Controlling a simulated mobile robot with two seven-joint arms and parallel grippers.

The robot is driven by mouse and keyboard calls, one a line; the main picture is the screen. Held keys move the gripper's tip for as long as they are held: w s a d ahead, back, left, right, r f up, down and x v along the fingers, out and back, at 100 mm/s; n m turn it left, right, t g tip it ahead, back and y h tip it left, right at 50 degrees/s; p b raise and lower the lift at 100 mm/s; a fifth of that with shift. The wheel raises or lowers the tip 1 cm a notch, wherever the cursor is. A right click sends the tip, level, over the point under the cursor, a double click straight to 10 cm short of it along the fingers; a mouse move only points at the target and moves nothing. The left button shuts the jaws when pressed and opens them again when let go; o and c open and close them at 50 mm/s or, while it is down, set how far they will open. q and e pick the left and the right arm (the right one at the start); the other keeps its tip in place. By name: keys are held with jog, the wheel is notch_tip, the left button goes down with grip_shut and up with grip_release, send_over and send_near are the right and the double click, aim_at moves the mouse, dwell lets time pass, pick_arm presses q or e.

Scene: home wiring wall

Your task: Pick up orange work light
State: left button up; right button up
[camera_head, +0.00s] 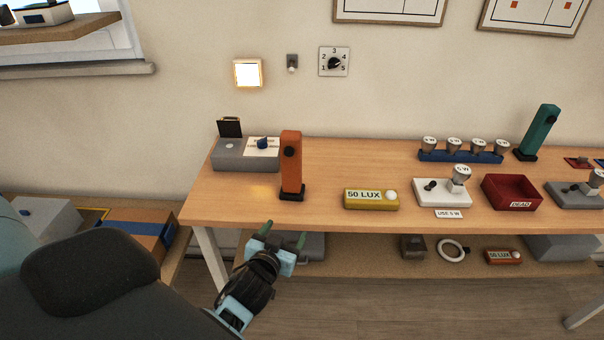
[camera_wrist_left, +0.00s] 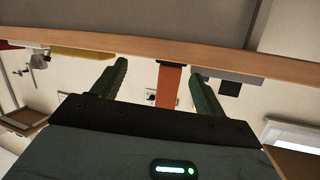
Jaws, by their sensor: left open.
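The orange work light (camera_head: 291,163) stands upright on a black base near the left front of the wooden table (camera_head: 335,218). It has a black knob near its top. My left gripper (camera_head: 283,239) is open and empty, in front of the table's front edge and lower in the picture than the light. In the left wrist view the orange work light (camera_wrist_left: 168,85) shows between the two green fingers of my left gripper (camera_wrist_left: 158,80), beyond the table edge (camera_wrist_left: 140,48); the fingers do not touch it. My right gripper is not in view.
A grey box with a blue knob (camera_head: 233,154) stands left of the light. A yellow "50 LUX" block (camera_head: 371,199) lies to its right. Farther right are a white bulb holder (camera_head: 440,191), a red tray (camera_head: 512,192) and a green work light (camera_head: 540,132). A lower shelf (camera_head: 375,262) holds more items.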

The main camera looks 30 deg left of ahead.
aim_at(290, 164)
pick_arm(q)
jog(key=w+a+r+n+y, duration=0.1)
jog(key=w+r, duration=0.2)
jog(key=w+a+r+n+t+y+b, duration=0.1)
jog(key=w+a+r, duration=0.1)
jog(key=r, duration=0.2)
jog(key=w+a+r+n+y, duration=0.1)
jog(key=w+r, duration=0.2)
jog(key=shift+w+a+r+t+y+b, duration=0.15)
jog(key=shift+w+a+t+y+b, duration=0.15)
jog(key=shift+t+y+b, duration=0.1)
jog(key=shift+w+d+r, duration=0.1)
jog(key=shift+w+r, duration=0.05)
jog(key=shift+r, duration=0.25)
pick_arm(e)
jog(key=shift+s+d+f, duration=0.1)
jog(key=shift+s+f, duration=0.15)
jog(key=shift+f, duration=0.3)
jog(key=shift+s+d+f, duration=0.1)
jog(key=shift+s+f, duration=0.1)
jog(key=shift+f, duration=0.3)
pick_arm(q)
jog(key=shift+w, duration=0.1)
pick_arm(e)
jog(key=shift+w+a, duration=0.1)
